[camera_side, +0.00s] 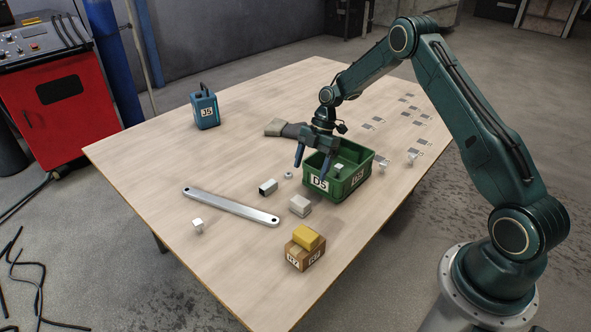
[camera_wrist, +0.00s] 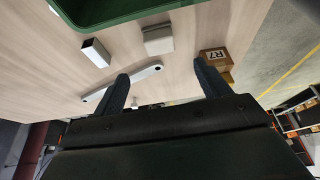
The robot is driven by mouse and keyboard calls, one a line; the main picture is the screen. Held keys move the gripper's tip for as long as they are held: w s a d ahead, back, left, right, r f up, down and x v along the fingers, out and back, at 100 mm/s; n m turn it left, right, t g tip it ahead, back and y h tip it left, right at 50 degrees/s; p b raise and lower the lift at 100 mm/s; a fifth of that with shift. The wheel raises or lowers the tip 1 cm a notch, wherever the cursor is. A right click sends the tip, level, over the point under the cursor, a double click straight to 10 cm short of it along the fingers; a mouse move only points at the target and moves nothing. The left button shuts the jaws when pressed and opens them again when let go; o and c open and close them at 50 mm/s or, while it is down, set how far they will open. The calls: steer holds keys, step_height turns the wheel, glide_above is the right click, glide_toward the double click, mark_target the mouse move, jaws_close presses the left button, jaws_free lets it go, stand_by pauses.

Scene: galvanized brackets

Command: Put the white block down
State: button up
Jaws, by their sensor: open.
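The white block (camera_side: 300,206) lies on the wooden table, in front of the green bin marked D5 (camera_side: 357,184). It also shows in the wrist view (camera_wrist: 158,38), near the top, below the bin's green edge (camera_wrist: 120,14). Nothing holds the block. My gripper (camera_side: 311,164) is above the table at the bin's left front side, with its fingers apart. In the wrist view my gripper's two dark fingers (camera_wrist: 164,78) stand wide apart with nothing between them. A small pale piece (camera_side: 340,167) sits inside the bin.
A square metal tube (camera_side: 268,187) and a small ring (camera_side: 289,175) lie left of the block. A long metal bar (camera_side: 230,206) lies further left. A cardboard box (camera_side: 305,258) with a yellow block (camera_side: 306,237) stands in front. A blue canister (camera_side: 205,111) stands behind.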

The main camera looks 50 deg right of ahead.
stand_by(0.4)
steer(key=s+a+r+m+t+h, duration=0.1)
steer(key=s+a+r+m, duration=0.2)
steer(key=r, duration=0.5)
steer(key=s+a+r+m+h, duration=0.15)
steer(key=s+r, duration=0.25)
steer(key=r, duration=0.4)
steer(key=s+a+r+m+t, duration=0.1)
steer(key=s+a+r+m, duration=0.25)
steer(key=r, duration=0.35)
steer(key=s+a+r+m+t, duration=0.1)
steer(key=s+r+m, duration=0.1)
steer(key=s, duration=0.5)
steer(key=s+a+r+m+t+h, duration=0.1)
steer(key=s+r+m, duration=0.1)
steer(key=s+m, duration=0.2)
steer(key=s+a+r+m+t+h, duration=0.1)
steer(key=s+m, duration=0.3)
steer(key=s, duration=0.7)
steer(key=shift+a+r+t, duration=0.3)
steer(key=shift+a+r, duration=0.2)
steer(key=shift+a, duration=0.05)
